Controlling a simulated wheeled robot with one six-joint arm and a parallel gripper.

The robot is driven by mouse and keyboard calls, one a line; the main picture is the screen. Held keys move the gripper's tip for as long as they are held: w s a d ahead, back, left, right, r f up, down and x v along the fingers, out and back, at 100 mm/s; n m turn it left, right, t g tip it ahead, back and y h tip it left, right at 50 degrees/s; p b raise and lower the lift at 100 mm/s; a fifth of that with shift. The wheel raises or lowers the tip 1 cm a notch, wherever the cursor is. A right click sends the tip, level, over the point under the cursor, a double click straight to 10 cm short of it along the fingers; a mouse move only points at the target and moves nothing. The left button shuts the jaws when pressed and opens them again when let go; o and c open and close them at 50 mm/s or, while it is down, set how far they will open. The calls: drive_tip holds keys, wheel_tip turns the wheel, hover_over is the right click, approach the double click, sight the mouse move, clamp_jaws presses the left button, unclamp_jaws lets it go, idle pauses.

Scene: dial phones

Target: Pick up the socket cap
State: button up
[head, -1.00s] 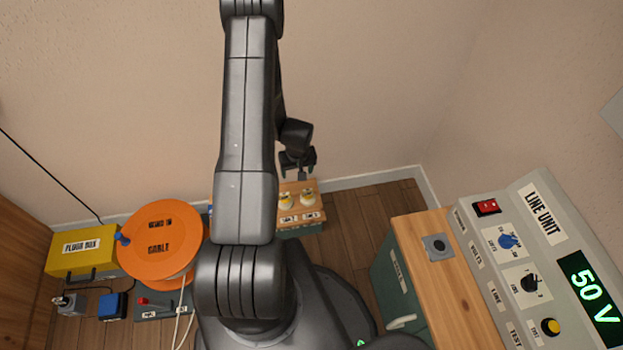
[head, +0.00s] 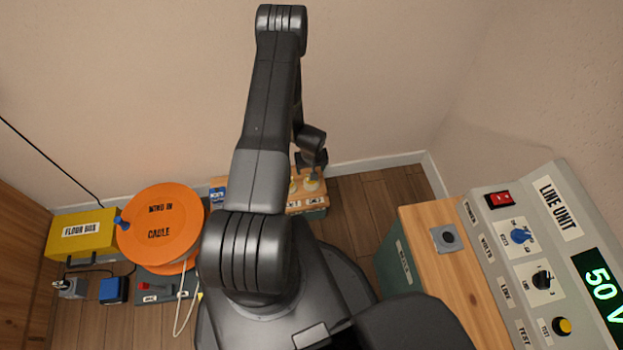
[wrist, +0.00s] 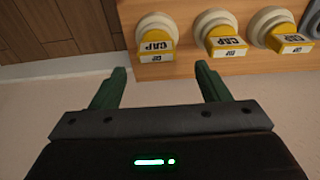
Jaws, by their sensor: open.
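Three round cream caps with yellow fronts marked CAP sit in a row on a wooden board in the wrist view: a left cap (wrist: 155,38), a middle cap (wrist: 222,36) and a right cap (wrist: 280,30). My gripper (wrist: 160,72) is open and empty, its two green fingers apart. The left cap lies ahead of the gap between the fingers; the middle cap is beyond the right finger. No contact shows. In the head view my gripper (head: 316,166) is over the caps (head: 311,185), and my arm hides part of them.
The wooden board (wrist: 190,68) carries the caps. An orange cable reel (head: 160,240) and yellow floor box (head: 82,232) stand at left. A green cabinet with wooden top (head: 450,275) and the line unit (head: 550,260) stand at right. Bare floor (head: 365,215) lies between.

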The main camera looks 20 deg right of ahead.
drive_tip(key=f, duration=0.2)
drive_tip(key=f+b, duration=0.1)
drive_tip(key=f, duration=0.2)
drive_tip(key=shift+w+d+f, duration=0.1)
drive_tip(key=shift+d+f, duration=0.05)
drive_tip(key=shift+d, duration=0.05)
drive_tip(key=c, duration=1.2)
wheel_tip(320, 180, up, 9)
drive_tip(key=shift+r+p, duration=0.15)
drive_tip(key=shift+p, duration=0.7)
drive_tip(key=shift+r+b, duration=0.3)
drive_tip(key=shift+b, duration=0.05)
